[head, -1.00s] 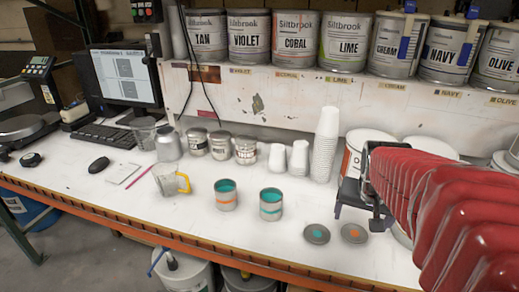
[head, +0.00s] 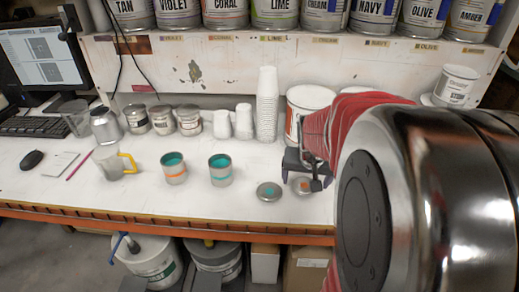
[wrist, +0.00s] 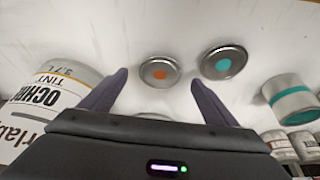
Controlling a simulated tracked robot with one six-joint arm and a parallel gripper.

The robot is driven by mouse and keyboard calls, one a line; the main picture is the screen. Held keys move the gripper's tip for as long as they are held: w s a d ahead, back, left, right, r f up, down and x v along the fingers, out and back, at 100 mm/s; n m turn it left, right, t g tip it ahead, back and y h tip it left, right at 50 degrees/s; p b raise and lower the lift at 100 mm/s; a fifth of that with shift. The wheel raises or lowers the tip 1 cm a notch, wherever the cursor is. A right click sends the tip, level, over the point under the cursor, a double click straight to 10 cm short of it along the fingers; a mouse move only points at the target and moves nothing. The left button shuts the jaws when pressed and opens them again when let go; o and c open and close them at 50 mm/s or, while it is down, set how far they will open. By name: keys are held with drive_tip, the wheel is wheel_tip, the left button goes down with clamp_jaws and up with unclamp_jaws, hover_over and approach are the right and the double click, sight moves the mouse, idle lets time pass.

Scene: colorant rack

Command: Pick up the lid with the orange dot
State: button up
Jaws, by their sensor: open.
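The lid with the orange dot (head: 302,186) is a round grey metal disc lying flat on the white table. In the wrist view this lid (wrist: 160,72) lies ahead of my open fingers, roughly between their lines and apart from them. My gripper (wrist: 158,82) is open and empty. In the head view my gripper (head: 303,180) is above the lid and hides part of it. The lid with the teal dot (head: 269,191) lies just left of it in the head view; it shows on the right in the wrist view (wrist: 222,63).
An open can with an orange band (head: 174,173) and one with a teal band (head: 220,175) stand left of the lids. A large white tub (head: 305,103) and stacked white cups (head: 267,110) stand behind. The table's orange front edge (head: 200,228) is near.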

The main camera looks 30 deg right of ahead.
sight(304, 186)
drive_tip(key=shift+x, duration=1.65)
drive_tip(key=shift+c, duration=0.3)
drive_tip(key=c, duration=1)
